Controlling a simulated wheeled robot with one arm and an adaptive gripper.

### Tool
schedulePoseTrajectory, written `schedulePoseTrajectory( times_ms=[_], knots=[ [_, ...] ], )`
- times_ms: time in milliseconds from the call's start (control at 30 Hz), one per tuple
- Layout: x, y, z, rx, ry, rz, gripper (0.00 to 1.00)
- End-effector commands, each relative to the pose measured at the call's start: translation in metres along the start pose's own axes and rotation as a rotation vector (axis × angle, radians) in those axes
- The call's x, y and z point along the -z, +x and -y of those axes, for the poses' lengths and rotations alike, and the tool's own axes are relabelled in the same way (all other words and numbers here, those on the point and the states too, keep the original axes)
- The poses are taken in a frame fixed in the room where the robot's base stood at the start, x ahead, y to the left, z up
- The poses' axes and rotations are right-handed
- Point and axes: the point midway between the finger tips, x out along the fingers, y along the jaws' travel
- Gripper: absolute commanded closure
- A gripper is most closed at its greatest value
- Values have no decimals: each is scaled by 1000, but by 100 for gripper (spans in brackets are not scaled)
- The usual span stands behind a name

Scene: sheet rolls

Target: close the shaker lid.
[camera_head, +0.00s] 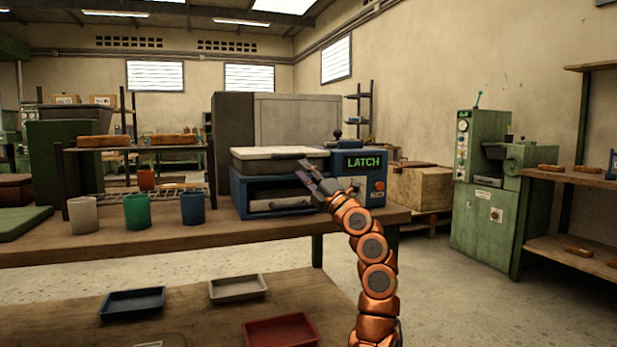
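The shaker (222,196) is a blue machine on the wooden bench, with a green-lettered display reading LATCH on its right part. Its lid (280,153) is a flat, pale-topped slab with a dark rim, lying roughly level over the left part. Whether it is fully seated or latched cannot be told. A dark opening with a handle bar shows in the front below it. My gripper (301,169) is at the lid's front right corner, in front of the machine. Its two fingertips look apart, with nothing seen between them. Whether it touches the lid is unclear.
White (82,215), green (137,211) and blue (193,207) cups stand left of the shaker on the bench (240,226). Blue (132,302), grey (238,288) and red (281,331) trays lie on a lower surface. A large grey box (232,120) stands behind the shaker.

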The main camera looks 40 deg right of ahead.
Motion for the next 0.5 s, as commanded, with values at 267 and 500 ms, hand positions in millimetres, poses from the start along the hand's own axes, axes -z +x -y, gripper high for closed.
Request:
schedulePoseTrajectory(
  times_ms=[267,500],
  knots=[
    [0,-14,-1,-1,-1,0,71],
    [0,-17,-2,-2,-2,0,71]
  ],
)
